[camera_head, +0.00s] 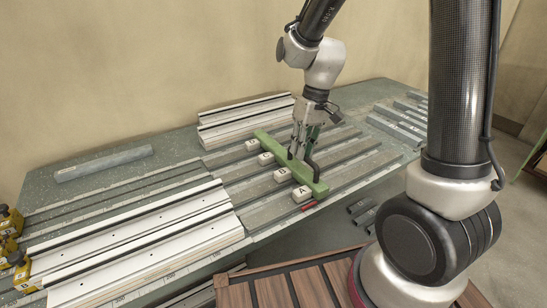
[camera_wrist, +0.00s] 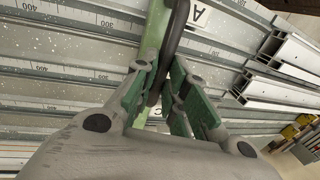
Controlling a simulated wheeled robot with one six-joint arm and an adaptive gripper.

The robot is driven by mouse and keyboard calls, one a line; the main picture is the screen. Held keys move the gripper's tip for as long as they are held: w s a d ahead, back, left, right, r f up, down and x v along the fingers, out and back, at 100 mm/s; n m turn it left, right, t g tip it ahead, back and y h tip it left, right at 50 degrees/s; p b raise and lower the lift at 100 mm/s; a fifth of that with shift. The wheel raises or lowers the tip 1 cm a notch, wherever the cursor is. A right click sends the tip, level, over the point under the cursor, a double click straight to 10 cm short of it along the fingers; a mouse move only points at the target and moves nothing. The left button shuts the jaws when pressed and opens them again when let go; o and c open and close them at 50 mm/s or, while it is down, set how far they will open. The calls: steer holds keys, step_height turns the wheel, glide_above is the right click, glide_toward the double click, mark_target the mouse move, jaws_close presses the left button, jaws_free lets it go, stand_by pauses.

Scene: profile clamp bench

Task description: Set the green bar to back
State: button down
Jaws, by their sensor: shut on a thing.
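The green bar (camera_head: 272,146) lies across the grey rails of the bench, slanting from back left to front right. It also shows in the wrist view (camera_wrist: 153,40), with a dark curved handle (camera_wrist: 172,45) over it. My gripper (camera_head: 304,155) is at the bar's middle to front part, pointing down. In the wrist view its green-padded fingers (camera_wrist: 163,92) are closed around the dark handle. The fingers hide part of the bar. Whether the bar touches the rails, I cannot tell.
Several white lettered blocks stand along the bar's left side, the front one marked A (camera_head: 301,195). White profiles (camera_head: 150,235) lie at front left, and more (camera_head: 245,115) behind. A grey bar (camera_head: 104,163) lies at back left. A red marker (camera_head: 308,206) is near the front edge.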

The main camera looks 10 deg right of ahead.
steer(key=w+d, duration=0.4)
steer(key=d, duration=0.8)
steer(key=w+d, duration=0.4)
steer(key=d, duration=0.9)
steer(key=w+d, duration=0.4)
steer(key=d, duration=0.8)
steer(key=shift+w+d, duration=0.15)
steer(key=shift+d, duration=0.2)
steer(key=shift+r, duration=0.1)
steer(key=c, duration=1.5)
jaws_free()
steer(key=shift+d, duration=0.1)
steer(key=shift+o, duration=0.2)
step_height(320, 180, up, 12)
steer(key=d, duration=0.2)
steer(key=shift+w, duration=0.35)
steer(key=shift+d+f, duration=0.1)
steer(key=shift+f, duration=0.1)
